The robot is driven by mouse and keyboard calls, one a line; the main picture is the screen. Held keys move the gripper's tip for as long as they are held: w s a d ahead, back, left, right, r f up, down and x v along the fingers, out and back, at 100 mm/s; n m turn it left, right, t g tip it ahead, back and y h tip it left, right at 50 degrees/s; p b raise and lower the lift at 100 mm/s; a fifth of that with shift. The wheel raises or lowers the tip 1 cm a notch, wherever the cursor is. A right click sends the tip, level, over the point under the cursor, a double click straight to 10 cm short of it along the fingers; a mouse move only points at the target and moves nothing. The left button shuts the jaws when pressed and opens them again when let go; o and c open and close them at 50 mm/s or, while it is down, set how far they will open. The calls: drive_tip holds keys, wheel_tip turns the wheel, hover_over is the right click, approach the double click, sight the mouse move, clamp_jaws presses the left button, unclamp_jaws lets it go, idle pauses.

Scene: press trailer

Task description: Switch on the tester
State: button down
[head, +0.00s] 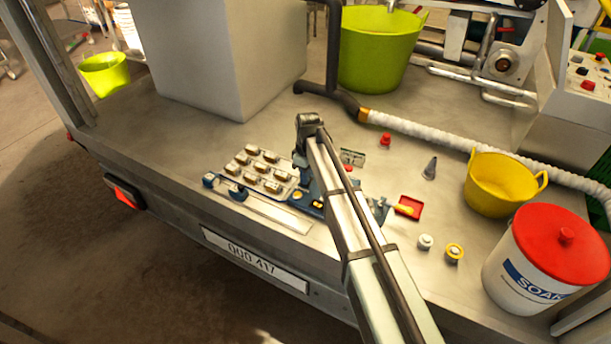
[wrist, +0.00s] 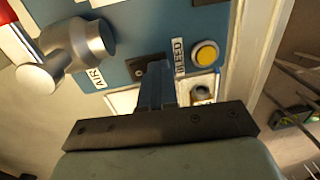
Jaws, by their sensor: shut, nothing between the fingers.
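In the wrist view a blue panel (wrist: 125,75) carries an AIR label (wrist: 97,78), a BLEED label (wrist: 180,56) and a round yellow button (wrist: 205,54). I take it for the tester, but cannot be sure. My gripper (wrist: 155,68) is shut and empty. Its blue fingertips lie over a small dark plate (wrist: 140,66) between the two labels and hide part of it. I cannot tell if they touch it. In the head view the blue unit (head: 308,189) is mostly hidden behind my arm.
A silver cylindrical fitting (wrist: 90,42) stands out left of the fingers. On the trailer bed are a tray of small blocks (head: 289,187), a red tray (head: 415,206), a grey cone (head: 430,168), a yellow tub (head: 492,205) and a SOAK bucket (head: 515,286). A white hose (head: 440,132) runs behind.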

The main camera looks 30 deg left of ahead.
drive_tip(key=shift+w, duration=0.1)
drive_tip(key=shift+w+r, duration=0.2)
drive_tip(key=shift+w, duration=0.5)
wheel_tip(320, 180, up, 14)
drive_tip(key=s, duration=0.1)
drive_tip(key=shift+s, duration=0.4)
idle(0.7)
